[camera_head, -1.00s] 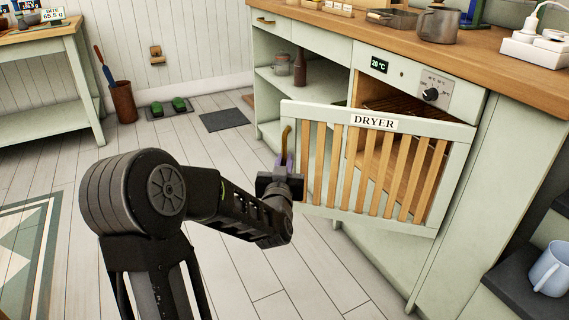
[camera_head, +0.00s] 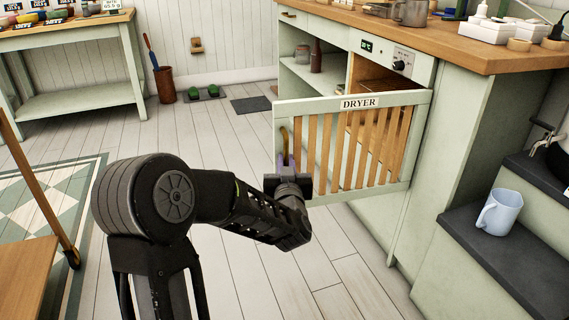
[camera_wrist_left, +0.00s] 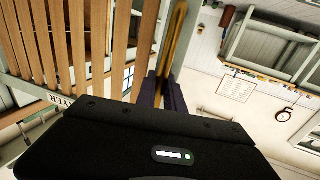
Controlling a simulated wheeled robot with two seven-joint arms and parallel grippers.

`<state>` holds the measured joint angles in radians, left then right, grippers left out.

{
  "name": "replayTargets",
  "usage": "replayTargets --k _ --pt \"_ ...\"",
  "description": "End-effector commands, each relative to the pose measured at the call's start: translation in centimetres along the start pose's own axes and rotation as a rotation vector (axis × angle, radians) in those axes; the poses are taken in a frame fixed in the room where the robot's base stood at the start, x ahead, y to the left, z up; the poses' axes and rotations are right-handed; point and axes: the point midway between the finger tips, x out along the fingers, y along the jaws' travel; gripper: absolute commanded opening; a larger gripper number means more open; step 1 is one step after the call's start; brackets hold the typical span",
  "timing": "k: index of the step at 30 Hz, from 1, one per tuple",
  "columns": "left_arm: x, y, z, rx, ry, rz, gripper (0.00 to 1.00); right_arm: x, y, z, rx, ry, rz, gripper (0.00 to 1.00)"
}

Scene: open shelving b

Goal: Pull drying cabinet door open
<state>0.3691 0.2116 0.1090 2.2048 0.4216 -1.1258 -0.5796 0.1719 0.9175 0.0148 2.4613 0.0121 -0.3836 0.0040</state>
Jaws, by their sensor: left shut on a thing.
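The drying cabinet door (camera_head: 352,147), a pale green frame with wooden slats and a DRYER label, stands partly open, its left edge swung out from the cabinet (camera_head: 395,68). A brass handle (camera_head: 284,138) is at its left edge; it also shows in the left wrist view (camera_wrist_left: 173,40). My left gripper (camera_head: 286,165) is shut on this handle, its purple fingers (camera_wrist_left: 163,95) around the lower part. The door hides part of the dryer's inside. My right gripper is out of view.
A black step (camera_head: 500,250) with a light blue mug (camera_head: 499,212) is at the right. The wooden counter (camera_head: 480,52) carries a metal pot and white sockets. A wooden cart (camera_head: 25,265) is at the left. The plank floor before the door is clear.

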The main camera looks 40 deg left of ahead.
Motion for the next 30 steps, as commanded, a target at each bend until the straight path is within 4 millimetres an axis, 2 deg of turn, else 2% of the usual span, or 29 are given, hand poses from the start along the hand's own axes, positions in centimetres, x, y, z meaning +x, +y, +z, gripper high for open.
replayTargets --k 11,12,15,24,30 --pt "0.1 -0.2 -0.1 0.0 0.002 -0.005 0.0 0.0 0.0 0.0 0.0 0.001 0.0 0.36" --pt "0.1 -0.2 -0.1 0.0 0.002 -0.005 0.15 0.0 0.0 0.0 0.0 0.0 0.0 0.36" --pt "0.1 -0.1 -0.1 0.0 0.002 -0.004 0.22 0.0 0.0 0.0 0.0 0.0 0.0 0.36" --pt "-0.2 0.0 -0.1 0.0 0.001 -0.001 0.22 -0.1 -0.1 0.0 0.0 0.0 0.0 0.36" --pt "-2.3 0.0 -0.2 0.001 -0.001 0.0 0.22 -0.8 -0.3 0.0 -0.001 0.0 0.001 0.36"
